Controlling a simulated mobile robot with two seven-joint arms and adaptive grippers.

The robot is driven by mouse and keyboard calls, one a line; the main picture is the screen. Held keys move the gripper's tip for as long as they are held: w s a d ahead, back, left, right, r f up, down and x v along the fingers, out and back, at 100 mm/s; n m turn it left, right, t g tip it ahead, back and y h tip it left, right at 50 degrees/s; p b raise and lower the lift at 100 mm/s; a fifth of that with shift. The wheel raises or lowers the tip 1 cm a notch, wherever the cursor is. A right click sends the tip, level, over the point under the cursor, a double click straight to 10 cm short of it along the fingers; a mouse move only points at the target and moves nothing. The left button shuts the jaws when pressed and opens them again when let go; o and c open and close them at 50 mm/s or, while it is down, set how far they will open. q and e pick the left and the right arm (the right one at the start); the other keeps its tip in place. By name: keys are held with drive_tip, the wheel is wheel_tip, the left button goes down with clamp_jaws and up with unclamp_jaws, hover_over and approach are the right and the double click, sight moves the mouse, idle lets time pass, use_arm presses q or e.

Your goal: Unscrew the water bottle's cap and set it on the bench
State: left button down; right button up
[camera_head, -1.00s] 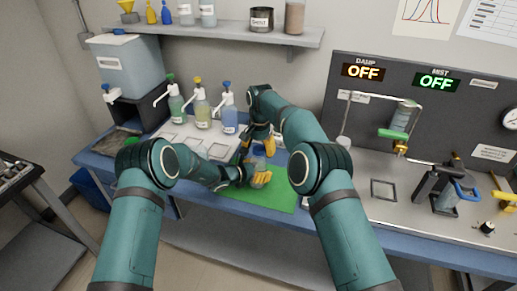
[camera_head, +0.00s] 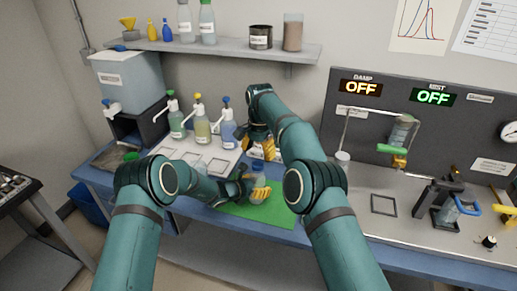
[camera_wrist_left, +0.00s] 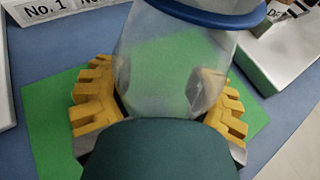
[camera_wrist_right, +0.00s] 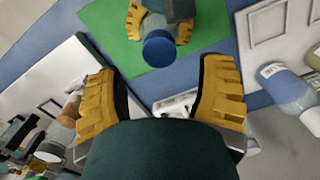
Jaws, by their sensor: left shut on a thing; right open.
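My left gripper (camera_head: 258,190) is shut around the clear water bottle (camera_wrist_left: 165,65), a little above the green mat. The gripper's yellow fingers show on both sides of the bottle in the left wrist view (camera_wrist_left: 160,110). The blue cap (camera_wrist_right: 159,47) is on the bottle; its round top shows in the right wrist view, and its rim shows in the left wrist view (camera_wrist_left: 215,14). My right gripper (camera_wrist_right: 160,105) is open and empty, apart from the cap. In the head view (camera_head: 262,150) it is just behind the bottle.
The green mat (camera_head: 245,211) lies on the blue bench (camera_head: 286,234) with bare room at its front. Several pump bottles (camera_head: 202,122) and white trays (camera_head: 180,150) stand behind and to the left. The dark control panel (camera_head: 462,130) and its fixtures are on the right.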

sight(258, 164)
drive_tip(key=m, duration=0.1)
drive_tip(key=r+m, duration=0.1)
drive_tip(key=m, duration=0.3)
drive_tip(key=shift+r, duration=0.3)
drive_tip(key=m, duration=0.2)
drive_tip(key=r+m, duration=0.1)
drive_tip(key=m, duration=0.1)
drive_tip(key=shift+d+m, duration=0.1)
drive_tip(key=shift+m, duration=0.3)
drive_tip(key=shift+s+f, duration=0.1)
drive_tip(key=shift+f, duration=3.85)
drive_tip(key=shift+c, duration=0.2)
clamp_jaws()
drive_tip(key=n, duration=0.5)
drive_tip(key=shift+n, duration=0.4)
drive_tip(key=n, duration=0.7)
